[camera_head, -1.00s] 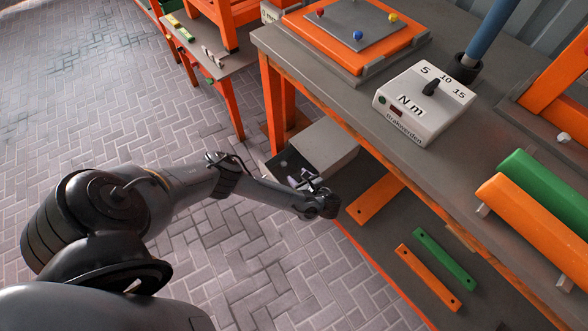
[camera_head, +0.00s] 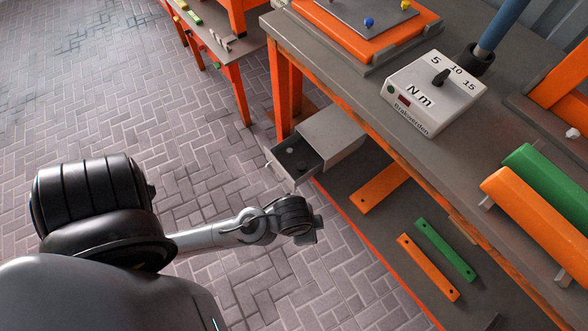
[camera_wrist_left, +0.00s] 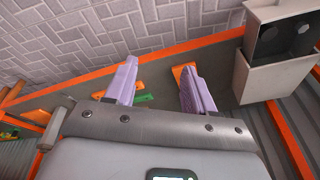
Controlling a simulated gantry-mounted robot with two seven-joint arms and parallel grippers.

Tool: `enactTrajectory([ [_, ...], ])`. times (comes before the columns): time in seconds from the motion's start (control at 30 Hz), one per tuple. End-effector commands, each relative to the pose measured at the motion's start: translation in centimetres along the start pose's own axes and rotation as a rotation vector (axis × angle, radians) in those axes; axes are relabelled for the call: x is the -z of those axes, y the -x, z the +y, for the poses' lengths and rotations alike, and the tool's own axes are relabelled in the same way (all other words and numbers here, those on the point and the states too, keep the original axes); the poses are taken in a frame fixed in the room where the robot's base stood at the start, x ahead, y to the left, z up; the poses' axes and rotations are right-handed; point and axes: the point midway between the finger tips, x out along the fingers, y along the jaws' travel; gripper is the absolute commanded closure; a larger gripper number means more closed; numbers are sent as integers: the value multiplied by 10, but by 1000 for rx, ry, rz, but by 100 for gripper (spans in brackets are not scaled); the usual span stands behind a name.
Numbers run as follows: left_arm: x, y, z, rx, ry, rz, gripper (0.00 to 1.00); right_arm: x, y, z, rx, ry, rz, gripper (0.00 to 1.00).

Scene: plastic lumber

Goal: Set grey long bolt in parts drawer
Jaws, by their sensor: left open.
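The parts drawer (camera_head: 279,172) is pulled out of its grey cabinet (camera_head: 335,138) under the workbench. Small roundish grey pieces (camera_head: 291,151) lie on its dark floor; I cannot tell whether one is the long bolt. In the left wrist view the drawer (camera_wrist_left: 285,13) is at the top right, with two roundish pieces inside. My left gripper (camera_wrist_left: 160,78) is open, with nothing between its two pale purple fingers. It is apart from the drawer, and its fingers are hidden in the head view. My right gripper is not in view.
The workbench (camera_head: 440,165) carries a torque box (camera_head: 432,95) and orange and green bars. Orange and green strips (camera_head: 445,250) lie on the lower shelf. Another orange-legged table (camera_head: 228,50) stands behind. The paved floor left of the bench is clear.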

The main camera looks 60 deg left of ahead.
Motion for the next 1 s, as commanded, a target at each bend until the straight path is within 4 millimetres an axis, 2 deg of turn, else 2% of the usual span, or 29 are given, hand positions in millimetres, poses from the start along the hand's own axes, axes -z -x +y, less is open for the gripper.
enactTrajectory([
  [0.1,-18,23,-18,21,148,28,46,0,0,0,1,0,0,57],
  [0.2,-27,34,-27,37,214,41,46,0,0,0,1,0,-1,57],
  [0.67,-30,41,-32,47,246,47,46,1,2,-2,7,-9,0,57],
  [0.87,-25,60,-33,46,245,46,46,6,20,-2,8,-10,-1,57],
  [1.0,-18,88,-35,46,245,46,46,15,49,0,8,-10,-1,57],
])
